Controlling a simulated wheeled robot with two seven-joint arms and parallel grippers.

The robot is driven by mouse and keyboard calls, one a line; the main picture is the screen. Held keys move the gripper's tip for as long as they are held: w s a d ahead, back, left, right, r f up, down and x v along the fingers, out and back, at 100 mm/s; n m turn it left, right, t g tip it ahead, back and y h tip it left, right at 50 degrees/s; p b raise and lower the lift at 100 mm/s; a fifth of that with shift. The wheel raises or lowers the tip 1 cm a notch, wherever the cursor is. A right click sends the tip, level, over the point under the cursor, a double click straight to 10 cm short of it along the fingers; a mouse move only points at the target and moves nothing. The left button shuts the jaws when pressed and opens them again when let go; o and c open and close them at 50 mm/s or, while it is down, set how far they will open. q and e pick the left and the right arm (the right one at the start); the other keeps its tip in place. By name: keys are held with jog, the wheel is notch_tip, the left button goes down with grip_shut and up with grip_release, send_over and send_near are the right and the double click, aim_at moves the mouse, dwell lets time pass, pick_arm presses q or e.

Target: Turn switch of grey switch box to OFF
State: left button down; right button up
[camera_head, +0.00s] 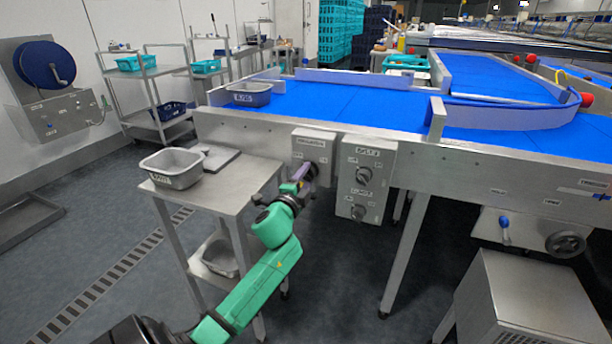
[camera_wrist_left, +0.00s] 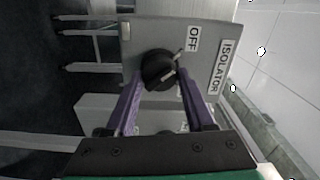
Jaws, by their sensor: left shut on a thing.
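The grey switch box (camera_head: 313,146) is on the front side of the blue conveyor. In the left wrist view, its plate (camera_wrist_left: 215,50) carries the labels "ISOLATOR" and "OFF", and the black switch knob (camera_wrist_left: 159,68) sits in the middle. A pale line on the knob slants up and right, its upper end near the "OFF" label. My left gripper (camera_head: 306,171) reaches the box from below. Its purple fingers are on either side of the knob and shut on it, seen in the left wrist view (camera_wrist_left: 161,82). My right gripper is not in view.
A second grey box (camera_head: 366,178) with two knobs hangs just right of the switch box. A steel table (camera_head: 235,185) with a grey tub (camera_head: 172,168) stands to the left. A steel cabinet (camera_head: 540,295) is at the lower right. The floor between is clear.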

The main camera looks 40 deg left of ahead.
pick_arm(q)
jog(key=shift+f+n, duration=0.1)
jog(key=shift+n, duration=0.3)
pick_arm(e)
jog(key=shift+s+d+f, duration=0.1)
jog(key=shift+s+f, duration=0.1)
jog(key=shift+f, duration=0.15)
pick_arm(q)
jog(key=shift+c, duration=1.3)
grip_release()
jog(key=shift+s+d, duration=0.1)
jog(key=shift+s, duration=0.15)
jog(key=p+v, duration=0.1)
jog(key=v, duration=1.3)
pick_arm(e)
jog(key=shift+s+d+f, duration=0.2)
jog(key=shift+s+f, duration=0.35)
